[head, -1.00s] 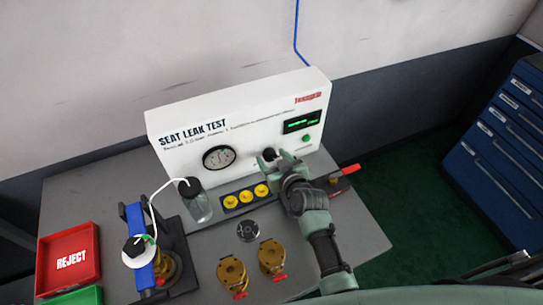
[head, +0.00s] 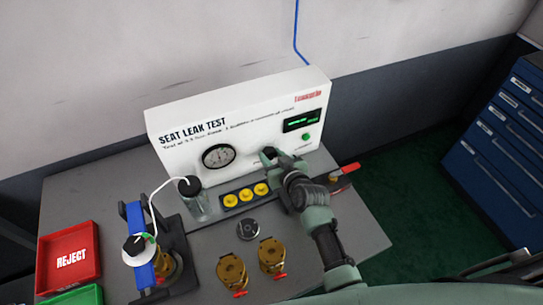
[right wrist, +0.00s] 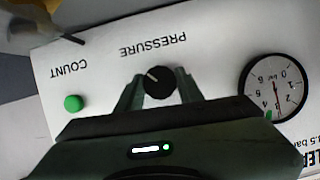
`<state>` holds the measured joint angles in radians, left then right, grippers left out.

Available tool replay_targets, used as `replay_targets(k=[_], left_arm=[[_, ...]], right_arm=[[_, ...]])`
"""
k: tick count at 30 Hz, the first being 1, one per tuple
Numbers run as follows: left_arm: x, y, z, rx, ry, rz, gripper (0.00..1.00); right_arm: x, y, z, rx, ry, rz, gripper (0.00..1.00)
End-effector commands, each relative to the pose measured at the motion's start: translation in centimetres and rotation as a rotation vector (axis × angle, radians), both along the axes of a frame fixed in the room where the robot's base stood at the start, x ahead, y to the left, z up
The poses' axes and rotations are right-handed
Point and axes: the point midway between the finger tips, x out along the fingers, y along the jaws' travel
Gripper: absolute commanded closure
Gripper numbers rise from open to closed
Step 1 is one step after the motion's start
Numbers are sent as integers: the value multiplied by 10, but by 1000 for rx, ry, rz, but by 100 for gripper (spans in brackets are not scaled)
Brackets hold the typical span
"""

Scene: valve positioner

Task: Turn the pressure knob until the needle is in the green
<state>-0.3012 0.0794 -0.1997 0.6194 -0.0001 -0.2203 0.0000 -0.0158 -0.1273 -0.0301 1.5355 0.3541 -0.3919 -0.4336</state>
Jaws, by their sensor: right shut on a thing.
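The black pressure knob (right wrist: 160,84) has a pale pointer line and sits under the word PRESSURE on the white panel. The gauge (head: 218,156) also shows in the head view.
A green button (right wrist: 73,103) sits beside the knob. The SEAT LEAK TEST panel (head: 190,150) stands at the bench's back. A water bottle (head: 196,202), yellow caps (head: 245,196), brass valves (head: 232,272) and a red REJECT bin (head: 70,285) are on the bench.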

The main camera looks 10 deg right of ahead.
Motion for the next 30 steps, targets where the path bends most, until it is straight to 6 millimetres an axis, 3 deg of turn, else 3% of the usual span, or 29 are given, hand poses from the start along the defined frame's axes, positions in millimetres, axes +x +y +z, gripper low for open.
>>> replay_targets(k=[18, 30], left_arm=[[0, 0, -24, 0, 0, 1, 48], [1, 0, -28, 0, -2, 0, 48]], right_arm=[[1, -2, -2, 375, 72, 1, 100], [0, -2, -1, 443, 86, 0, 100]])
